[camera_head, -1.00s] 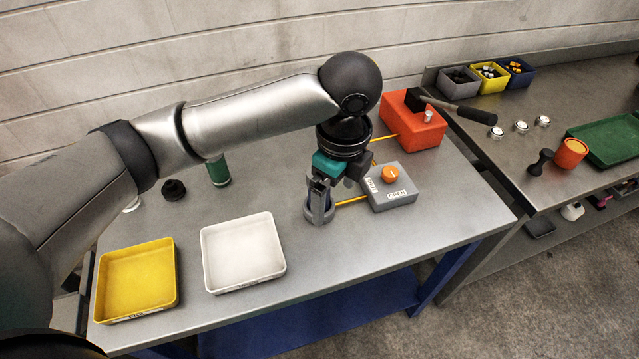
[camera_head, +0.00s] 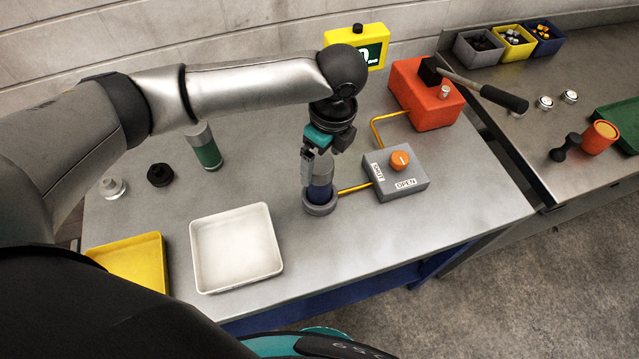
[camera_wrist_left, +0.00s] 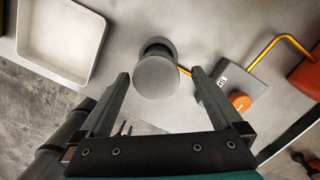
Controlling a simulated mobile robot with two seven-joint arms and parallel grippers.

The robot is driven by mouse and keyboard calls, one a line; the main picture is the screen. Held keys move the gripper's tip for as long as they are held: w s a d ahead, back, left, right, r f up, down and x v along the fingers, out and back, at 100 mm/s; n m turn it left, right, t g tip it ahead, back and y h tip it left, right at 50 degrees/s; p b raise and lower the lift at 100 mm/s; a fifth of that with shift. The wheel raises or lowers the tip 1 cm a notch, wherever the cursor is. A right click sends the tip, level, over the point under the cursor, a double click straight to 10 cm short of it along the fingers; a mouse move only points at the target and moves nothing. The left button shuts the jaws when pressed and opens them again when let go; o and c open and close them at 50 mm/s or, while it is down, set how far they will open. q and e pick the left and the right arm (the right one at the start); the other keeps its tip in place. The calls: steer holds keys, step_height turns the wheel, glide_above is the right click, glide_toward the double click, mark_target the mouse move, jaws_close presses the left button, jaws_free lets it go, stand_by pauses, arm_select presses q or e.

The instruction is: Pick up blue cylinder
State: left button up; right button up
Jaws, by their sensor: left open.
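The blue cylinder (camera_head: 320,187) stands upright in a round grey holder (camera_head: 321,209) on the metal table, with a grey upper part. Its round grey top (camera_wrist_left: 157,77) faces the camera in the left wrist view. My left gripper (camera_head: 317,165) is open and points down at the cylinder's upper part. In the left wrist view the open fingers (camera_wrist_left: 160,78) lie on either side of the grey top, with gaps on both sides. I cannot tell how far down the fingers reach. My right gripper is not in view.
A grey box with an orange knob (camera_head: 400,160) stands close right of the holder, joined by a yellow pipe. A white tray (camera_head: 236,285) and a yellow tray (camera_head: 150,265) lie left. A green cylinder (camera_head: 206,152) stands behind. An orange box (camera_head: 425,95) stands at the back right.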

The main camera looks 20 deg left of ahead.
arm_select(q)
steer(key=f, duration=0.5)
steer(key=shift+s+a+f, duration=0.1)
steer(key=shift+a+f, duration=0.25)
steer(key=shift+a, duration=0.05)
jaws_close()
stand_by(0.5)
steer(key=shift+r, duration=0.1)
